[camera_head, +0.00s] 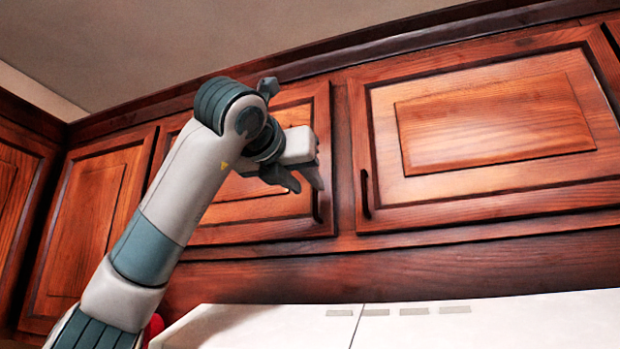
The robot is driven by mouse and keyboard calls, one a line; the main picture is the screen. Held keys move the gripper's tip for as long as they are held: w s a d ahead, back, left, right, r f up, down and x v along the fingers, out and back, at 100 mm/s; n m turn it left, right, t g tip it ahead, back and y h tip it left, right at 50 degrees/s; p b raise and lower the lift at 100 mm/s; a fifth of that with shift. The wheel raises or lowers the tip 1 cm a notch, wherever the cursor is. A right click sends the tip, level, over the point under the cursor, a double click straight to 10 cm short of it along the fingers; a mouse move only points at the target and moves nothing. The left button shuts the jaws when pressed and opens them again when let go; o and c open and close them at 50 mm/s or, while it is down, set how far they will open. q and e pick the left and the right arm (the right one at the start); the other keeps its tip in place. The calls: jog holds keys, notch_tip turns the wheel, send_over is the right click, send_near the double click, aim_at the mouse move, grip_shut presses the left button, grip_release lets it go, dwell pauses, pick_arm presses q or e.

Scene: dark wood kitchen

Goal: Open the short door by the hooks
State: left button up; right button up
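Two short wooden doors sit side by side high on the wall: a left one (235,212) and a right one (495,125). The left door has a dark upright handle (317,207) near its lower right corner. The right door has a similar handle (365,194) near its lower left corner. Both doors look shut. I see no hooks, so I cannot tell which door is meant. My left gripper (308,189) is in front of the left door, fingers apart and pointing down, just above its handle. I cannot tell if it touches. My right gripper is not in view.
A white appliance top (470,325) with grey slots is below the doors. Taller wooden cabinet doors (90,230) stand at the left. A small red thing (153,328) shows partly behind my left arm. The space before the right door is clear.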

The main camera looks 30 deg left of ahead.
aim_at(314, 191)
pick_arm(q)
jog(key=shift+p+x, duration=0.45)
jog(key=shift+x, duration=1.15)
jog(key=shift+c, duration=0.3)
grip_shut()
